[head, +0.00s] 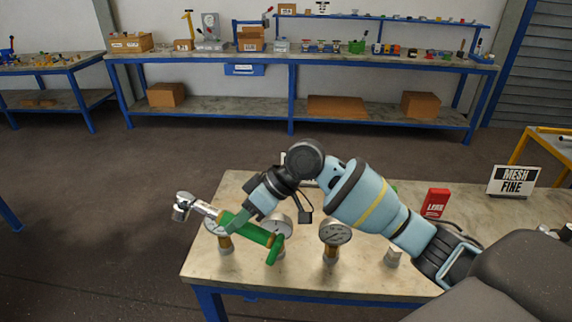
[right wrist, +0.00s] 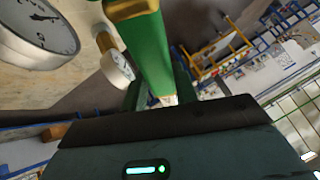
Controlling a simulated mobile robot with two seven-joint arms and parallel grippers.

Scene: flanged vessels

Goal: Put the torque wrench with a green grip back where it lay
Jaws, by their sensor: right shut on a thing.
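The torque wrench with a green grip (head: 243,228) is held above the near table, its silver ratchet head (head: 182,206) pointing left. My right gripper (head: 236,216) is shut on it near the front end of the grip. In the right wrist view the green grip (right wrist: 152,50) runs up between the fingers, which are mostly hidden. A short green piece (head: 275,250) shows below the grip's rear end; I cannot tell whether it belongs to the wrench. My left gripper is not in the head view.
Pressure gauges stand on the near table (head: 300,282): one at right (head: 335,233), others behind the wrench (head: 280,225). A small fitting (head: 393,257), a red card (head: 435,203) and a MESH FINE sign (head: 512,180) stand further right. The table's front left is clear.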

